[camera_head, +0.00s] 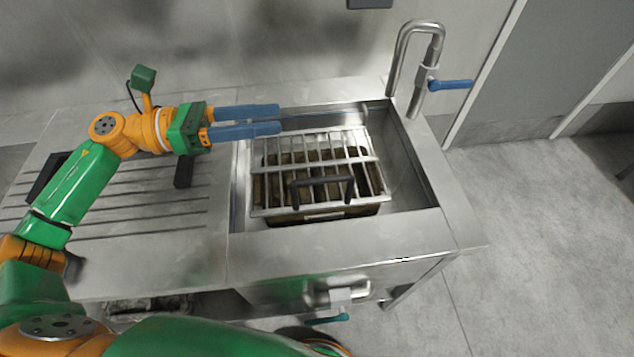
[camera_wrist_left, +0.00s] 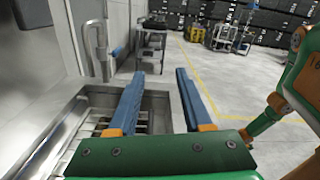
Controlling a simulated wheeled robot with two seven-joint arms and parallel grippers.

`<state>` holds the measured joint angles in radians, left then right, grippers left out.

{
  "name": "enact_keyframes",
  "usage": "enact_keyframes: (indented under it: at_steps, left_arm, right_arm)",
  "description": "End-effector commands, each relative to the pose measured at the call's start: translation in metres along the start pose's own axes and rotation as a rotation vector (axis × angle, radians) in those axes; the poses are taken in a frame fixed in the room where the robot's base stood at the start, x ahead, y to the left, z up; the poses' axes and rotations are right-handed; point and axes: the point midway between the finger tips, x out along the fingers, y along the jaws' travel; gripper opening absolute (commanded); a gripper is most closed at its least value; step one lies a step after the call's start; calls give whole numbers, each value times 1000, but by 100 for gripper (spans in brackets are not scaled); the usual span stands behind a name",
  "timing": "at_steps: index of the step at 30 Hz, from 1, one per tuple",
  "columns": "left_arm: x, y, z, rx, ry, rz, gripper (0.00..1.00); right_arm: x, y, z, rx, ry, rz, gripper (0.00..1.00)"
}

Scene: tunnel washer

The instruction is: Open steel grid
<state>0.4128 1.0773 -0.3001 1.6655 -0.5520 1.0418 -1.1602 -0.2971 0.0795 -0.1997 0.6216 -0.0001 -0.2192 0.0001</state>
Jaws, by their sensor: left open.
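The steel grid (camera_head: 315,150) lies over a dark box (camera_head: 330,213) in the sink basin, bars running front to back. A black handle (camera_head: 321,186) stands on the grid's near side. In the left wrist view, part of the grid (camera_wrist_left: 88,138) shows below and left of the fingers. My left gripper (camera_head: 279,119) is open and empty, its two blue fingers pointing right above the far left corner of the basin, beyond the handle. No contact with the grid can be made out. My right gripper does not show in the head view; a green and orange arm part shows in the wrist view.
A tap (camera_head: 422,65) with a blue lever stands at the basin's far right corner. The ribbed drainboard (camera_head: 130,215) lies left of the basin. A wall rises behind the counter. Open floor (camera_head: 545,240) lies to the right.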

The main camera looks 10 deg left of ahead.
Motion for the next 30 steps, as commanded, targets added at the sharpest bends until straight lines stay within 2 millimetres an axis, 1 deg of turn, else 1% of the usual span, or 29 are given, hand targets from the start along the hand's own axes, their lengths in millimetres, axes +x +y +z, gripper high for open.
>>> enact_keyframes:
  at_steps: [1, 3, 7, 9, 11, 14, 16, 24, 26, 30]
  left_arm:
    - [0, 6, -30, 0, 0, 0, 50]
    - [0, 10, -49, -1, 0, 0, 50]
    - [0, 16, -81, -2, -1, 0, 50]
    - [0, 18, -94, -2, -1, 0, 50]
    - [0, 20, -100, -2, -1, 0, 50]
    - [0, 21, -104, -4, -2, 0, 50]
    - [0, 22, -113, -7, -2, 0, 50]
    - [1, 35, -177, -8, -3, 1, 50]
    - [16, 33, -170, -3, -6, -3, 50]
    - [45, 33, -170, -2, -5, -3, 50]
  right_arm:
    - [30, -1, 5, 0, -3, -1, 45]
    - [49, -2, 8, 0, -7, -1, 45]
    - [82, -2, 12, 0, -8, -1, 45]
    - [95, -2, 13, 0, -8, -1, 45]
    - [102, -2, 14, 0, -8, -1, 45]
    - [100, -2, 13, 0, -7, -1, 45]
    - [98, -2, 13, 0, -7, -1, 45]
    - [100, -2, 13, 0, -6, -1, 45]
    - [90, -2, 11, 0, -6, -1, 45]
    - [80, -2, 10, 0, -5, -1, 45]
